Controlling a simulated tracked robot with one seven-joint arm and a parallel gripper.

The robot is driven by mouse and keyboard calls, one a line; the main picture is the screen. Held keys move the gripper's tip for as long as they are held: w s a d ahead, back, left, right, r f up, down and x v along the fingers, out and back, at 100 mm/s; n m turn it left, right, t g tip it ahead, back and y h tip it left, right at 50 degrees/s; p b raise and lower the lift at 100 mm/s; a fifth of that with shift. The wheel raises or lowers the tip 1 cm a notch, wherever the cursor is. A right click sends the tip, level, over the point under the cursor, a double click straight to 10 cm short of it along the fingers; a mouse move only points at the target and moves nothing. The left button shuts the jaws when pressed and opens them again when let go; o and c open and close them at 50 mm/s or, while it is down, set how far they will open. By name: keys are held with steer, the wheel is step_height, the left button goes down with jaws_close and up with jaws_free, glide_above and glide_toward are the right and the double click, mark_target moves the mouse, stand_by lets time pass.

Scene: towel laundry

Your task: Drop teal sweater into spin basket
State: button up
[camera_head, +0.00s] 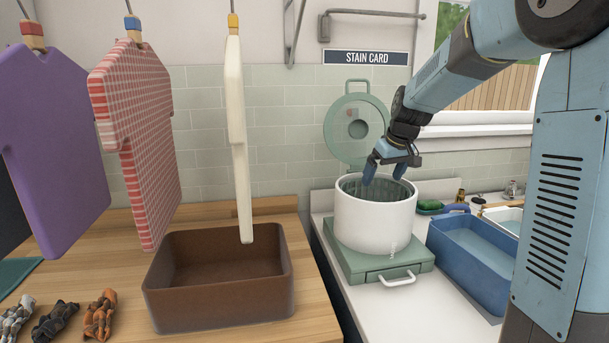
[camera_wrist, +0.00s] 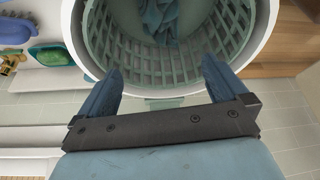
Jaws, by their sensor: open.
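The teal sweater (camera_wrist: 160,18) lies crumpled at the bottom of the spin basket in the wrist view. It is hidden by the drum wall in the head view. The green slatted spin basket (camera_wrist: 118,62) sits inside a white round drum (camera_head: 375,220) on a green base. My gripper (camera_head: 388,180) is at the drum's mouth, pointing down, open and empty. In the wrist view its two blue fingers (camera_wrist: 160,78) are spread wide, apart from the sweater.
The round green lid (camera_head: 356,150) stands raised behind the drum. A blue basin (camera_head: 470,258) is to the right. A brown tub (camera_head: 218,315) stands on the wooden counter to the left, below a hanging cream shirt (camera_head: 236,130). Purple (camera_head: 50,150) and red checked shirts (camera_head: 135,140) hang further left.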

steer(key=v, duration=1.3)
steer(key=shift+s+r, duration=0.2)
steer(key=shift+r, duration=0.1)
steer(key=s+f+m+h, duration=0.1)
steer(key=s+f, duration=0.4)
steer(key=s, duration=1)
steer(key=s+f+m+t, duration=0.1)
steer(key=s+f+m, duration=0.2)
steer(key=s, duration=1.2)
steer(key=shift+f+m+t+h, duration=0.3)
steer(key=shift+f+h, duration=0.1)
steer(key=shift+f, duration=0.6)
steer(key=shift+s, duration=0.1)
steer(key=shift+c, duration=0.2)
